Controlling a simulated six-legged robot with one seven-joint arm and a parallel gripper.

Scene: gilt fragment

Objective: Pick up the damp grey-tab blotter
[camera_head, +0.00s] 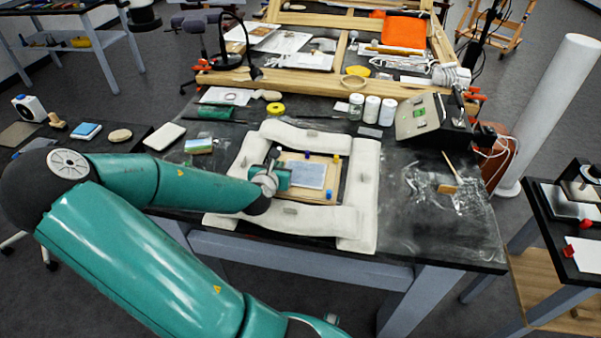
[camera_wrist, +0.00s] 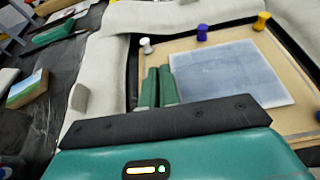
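A flat, pale blue-grey sheet (camera_head: 307,174), which looks like the blotter, lies on a light wooden board (camera_head: 334,188) inside a ring of white padded rolls. It also shows in the wrist view (camera_wrist: 232,74). My gripper (camera_head: 284,177) is low over the board at the sheet's left edge. In the wrist view its two green fingers (camera_wrist: 160,72) stand close together, just left of the sheet. They look shut. No grey tab can be made out; the fingers hide the spot between them, so I cannot tell whether they pinch anything.
White padded rolls (camera_head: 357,215) surround the board. Blue and yellow pins (camera_head: 336,160) stand around the sheet; a white pin (camera_wrist: 146,46) is just beyond my fingers. White jars (camera_head: 372,110) and a grey instrument box (camera_head: 430,120) stand behind.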

